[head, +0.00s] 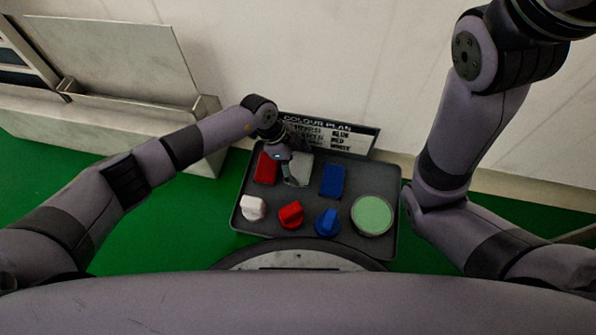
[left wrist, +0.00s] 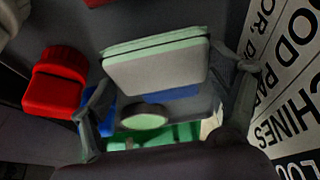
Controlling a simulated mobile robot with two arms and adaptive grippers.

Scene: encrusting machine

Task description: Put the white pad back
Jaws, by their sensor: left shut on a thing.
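The white pad (head: 301,169) is at the back of the grey tray (head: 345,240), between the red pad (head: 266,168) and the blue pad (head: 333,181). My left gripper (head: 286,168) is over its left part and hides some of it. In the left wrist view the white pad (left wrist: 157,70), grey-white with pale green edges, sits between the two fingers of my left gripper (left wrist: 168,100), which is shut on it. I cannot tell whether the pad touches the tray. My right gripper is out of view; only the right arm shows.
In front of the pads are a white knob (head: 253,207), a red knob (head: 291,214), a blue knob (head: 327,222) and a round green disc (head: 372,215). A colour plan sign (head: 340,136) stands behind the tray, near a pale wall (head: 320,60).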

